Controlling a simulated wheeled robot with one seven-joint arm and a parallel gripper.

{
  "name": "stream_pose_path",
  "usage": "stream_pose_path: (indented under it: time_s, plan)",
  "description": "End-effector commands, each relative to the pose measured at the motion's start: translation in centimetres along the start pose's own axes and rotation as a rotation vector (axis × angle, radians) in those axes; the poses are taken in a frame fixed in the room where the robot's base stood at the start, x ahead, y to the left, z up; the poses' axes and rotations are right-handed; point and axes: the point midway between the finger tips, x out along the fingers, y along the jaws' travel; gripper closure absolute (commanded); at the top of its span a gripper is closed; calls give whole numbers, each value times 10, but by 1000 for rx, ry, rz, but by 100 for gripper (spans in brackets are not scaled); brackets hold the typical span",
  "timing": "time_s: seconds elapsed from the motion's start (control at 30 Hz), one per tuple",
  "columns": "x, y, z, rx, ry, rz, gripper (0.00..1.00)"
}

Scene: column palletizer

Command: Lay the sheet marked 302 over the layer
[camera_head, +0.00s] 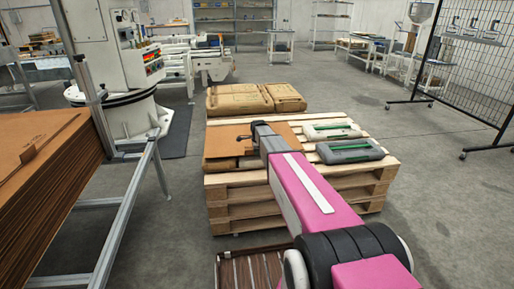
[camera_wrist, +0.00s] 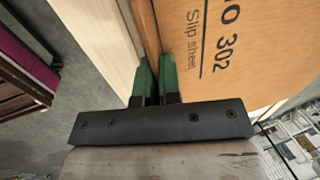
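The tan sheet marked 302 (camera_wrist: 245,55) fills the right of the wrist view, with "Slip sheet" printed on it. In the head view, the tan sheet (camera_head: 222,143) lies over the front left of the layer on the pallet (camera_head: 235,197). A brown bag (camera_head: 222,165) shows under its front edge. My gripper (camera_head: 262,132) is at the sheet, low over the pallet. In the wrist view, the green fingertips (camera_wrist: 157,78) are close together, with the sheet's narrow brown lip between them. The contact itself is partly hidden.
A tall stack of brown sheets (camera_head: 50,190) stands on a metal frame at left.

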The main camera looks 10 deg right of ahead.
Motion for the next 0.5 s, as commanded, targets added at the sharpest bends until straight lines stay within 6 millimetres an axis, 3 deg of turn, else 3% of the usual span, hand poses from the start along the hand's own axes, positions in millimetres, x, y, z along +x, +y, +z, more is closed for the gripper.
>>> stream_pose_path:
  time_s: [0.2, 0.5]
  plan:
    - [11, 2, 0, 0, 0, -1, 100]
    - [12, 3, 0, 0, 0, -1, 100]
